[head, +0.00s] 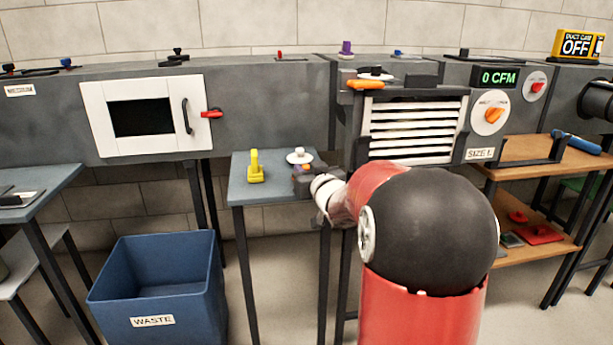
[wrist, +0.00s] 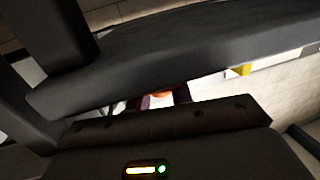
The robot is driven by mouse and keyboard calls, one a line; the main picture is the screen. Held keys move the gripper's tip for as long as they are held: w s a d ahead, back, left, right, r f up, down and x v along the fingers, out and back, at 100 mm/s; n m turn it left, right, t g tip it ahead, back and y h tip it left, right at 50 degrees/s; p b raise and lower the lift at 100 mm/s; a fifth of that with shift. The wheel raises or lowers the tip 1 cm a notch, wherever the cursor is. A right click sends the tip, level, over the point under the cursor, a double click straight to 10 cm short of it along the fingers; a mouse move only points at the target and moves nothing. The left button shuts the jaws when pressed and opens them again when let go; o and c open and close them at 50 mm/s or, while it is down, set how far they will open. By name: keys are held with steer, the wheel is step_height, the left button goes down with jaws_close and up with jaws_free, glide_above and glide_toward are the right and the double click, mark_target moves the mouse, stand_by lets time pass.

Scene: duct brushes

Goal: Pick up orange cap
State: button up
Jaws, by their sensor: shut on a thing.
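My gripper (head: 304,170) is at the right end of the small blue-grey table, low over its top. A small orange piece, the orange cap (head: 306,167), shows at its fingertips, mostly covered by the dark jaws. In the wrist view, a bit of orange (wrist: 161,94) shows in the narrow gap ahead of the dark gripper body. The jaws are shut on it. Whether the cap touches the table cannot be told.
The blue-grey table (head: 265,190) also holds a yellow piece (head: 255,168) and a white round item (head: 299,156) close to my gripper. A blue waste bin (head: 150,320) stands at lower left. The grey duct with a louvered panel (head: 412,128) rises behind.

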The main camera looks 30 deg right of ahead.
mark_target(306, 166)
step_height(306, 166, up, 10)
steer(key=p, duration=0.3)
steer(key=shift+r, duration=0.15)
jaws_close()
step_height(306, 166, up, 4)
steer(key=p, duration=0.3)
